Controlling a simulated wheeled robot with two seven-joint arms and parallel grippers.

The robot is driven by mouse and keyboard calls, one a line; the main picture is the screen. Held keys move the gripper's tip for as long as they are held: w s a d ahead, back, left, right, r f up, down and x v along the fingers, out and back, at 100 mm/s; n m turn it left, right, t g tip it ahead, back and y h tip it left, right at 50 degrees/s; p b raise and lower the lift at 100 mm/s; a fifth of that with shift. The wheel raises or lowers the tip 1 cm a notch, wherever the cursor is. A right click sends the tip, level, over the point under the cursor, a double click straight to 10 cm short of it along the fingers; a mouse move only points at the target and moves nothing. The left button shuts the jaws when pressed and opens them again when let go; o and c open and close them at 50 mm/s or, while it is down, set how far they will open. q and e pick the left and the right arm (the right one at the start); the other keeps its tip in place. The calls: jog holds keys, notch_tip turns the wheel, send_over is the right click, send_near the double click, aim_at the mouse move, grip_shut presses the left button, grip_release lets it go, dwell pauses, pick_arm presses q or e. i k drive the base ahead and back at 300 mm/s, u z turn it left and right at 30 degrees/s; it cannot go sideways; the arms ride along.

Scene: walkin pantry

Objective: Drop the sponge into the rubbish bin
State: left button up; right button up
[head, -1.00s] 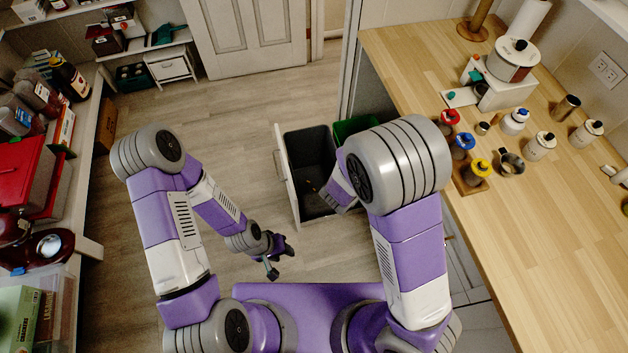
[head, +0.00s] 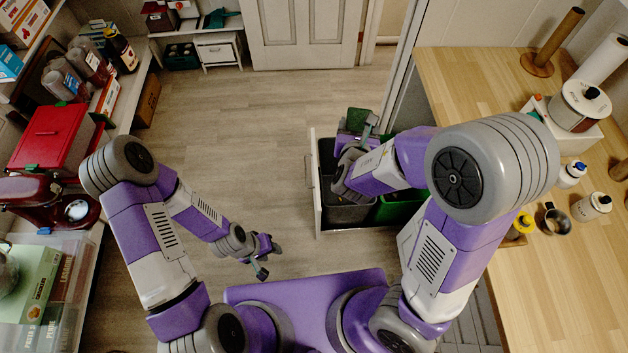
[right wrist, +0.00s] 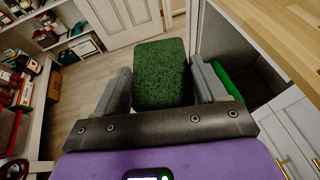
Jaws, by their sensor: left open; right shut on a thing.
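The sponge (right wrist: 160,72) is a dark green block in the right wrist view. My right gripper (right wrist: 163,88) is shut on it, with a grey finger on each side. In the head view the sponge (head: 355,119) shows at the tip of my right gripper (head: 358,130), above the far edge of the pull-out bin unit (head: 318,190). The unit holds a dark grey bin (head: 347,214) and a green bin (head: 403,208). My right arm partly covers both. My left gripper (head: 268,259) is open and empty above the floor.
A wooden counter (head: 470,95) with a pot (head: 580,105) and jars stands on the right. Shelves with a red box (head: 50,137) and a stand mixer (head: 45,205) line the left. A white door (head: 305,35) is at the back. The middle floor is clear.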

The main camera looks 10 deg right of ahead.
aim_at(335, 204)
jog(key=u, duration=0.3)
jog(key=i, duration=1.05)
jog(key=z, duration=0.55)
